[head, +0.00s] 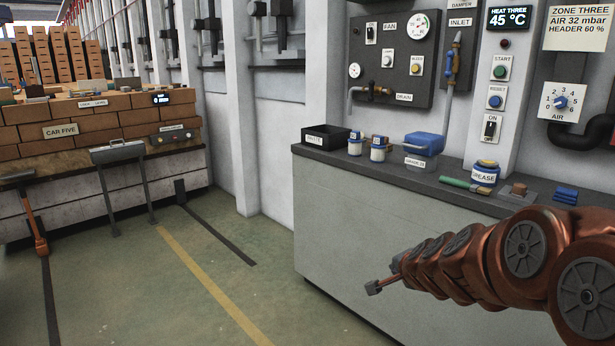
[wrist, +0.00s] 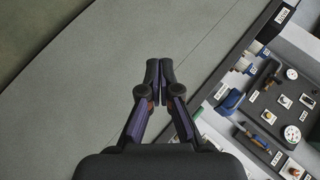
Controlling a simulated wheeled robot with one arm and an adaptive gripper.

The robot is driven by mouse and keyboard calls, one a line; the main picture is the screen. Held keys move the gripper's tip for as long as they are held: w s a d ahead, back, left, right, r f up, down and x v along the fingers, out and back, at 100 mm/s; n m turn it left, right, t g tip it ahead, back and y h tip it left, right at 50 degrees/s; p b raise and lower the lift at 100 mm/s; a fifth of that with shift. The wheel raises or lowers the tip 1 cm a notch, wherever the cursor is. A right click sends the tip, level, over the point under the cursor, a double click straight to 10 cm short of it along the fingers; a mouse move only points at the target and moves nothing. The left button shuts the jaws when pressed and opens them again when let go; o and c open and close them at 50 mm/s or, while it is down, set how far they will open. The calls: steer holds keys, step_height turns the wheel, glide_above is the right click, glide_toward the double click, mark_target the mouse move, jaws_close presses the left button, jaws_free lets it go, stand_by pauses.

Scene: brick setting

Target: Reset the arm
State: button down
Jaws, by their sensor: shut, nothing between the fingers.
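My arm reaches in from the lower right of the head view, in front of the grey counter. My gripper (head: 373,287) is at its far end, small in that view, and points left in front of the counter's side. In the wrist view my gripper (wrist: 159,76) has its two dark fingertips together, with nothing between them. No object touches the fingers in either view.
The grey counter (head: 350,215) carries a black tray (head: 326,137), tins, a blue-lidded box (head: 424,143) and a grease tub (head: 485,174). A brick-stacked car (head: 100,125) stands at left. A grey stand (head: 118,152) is beside it. The floor (head: 190,290) between is clear.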

steer(key=s+a+f+n+g+y, duration=0.1)
steer(key=s+a+f+n+g, duration=0.3)
steer(key=s, duration=0.6)
steer(key=s+a+f+n+g+y, duration=0.1)
steer(key=s+a+n+g+y, duration=0.25)
steer(key=s, duration=0.55)
steer(key=s+d+f+n+g+h, duration=0.1)
steer(key=s+d+n+g+h, duration=0.15)
steer(key=s, duration=0.85)
steer(key=s+d+f+n+g+h, duration=0.1)
steer(key=s+d+n+g+h, duration=0.15)
steer(key=s, duration=0.95)
step_height(320, 180, up, 27)
steer(key=p, duration=2.5)
steer(key=shift+s+a, duration=0.2)
steer(key=shift+a, duration=0.2)
steer(key=shift+n+y, duration=0.25)
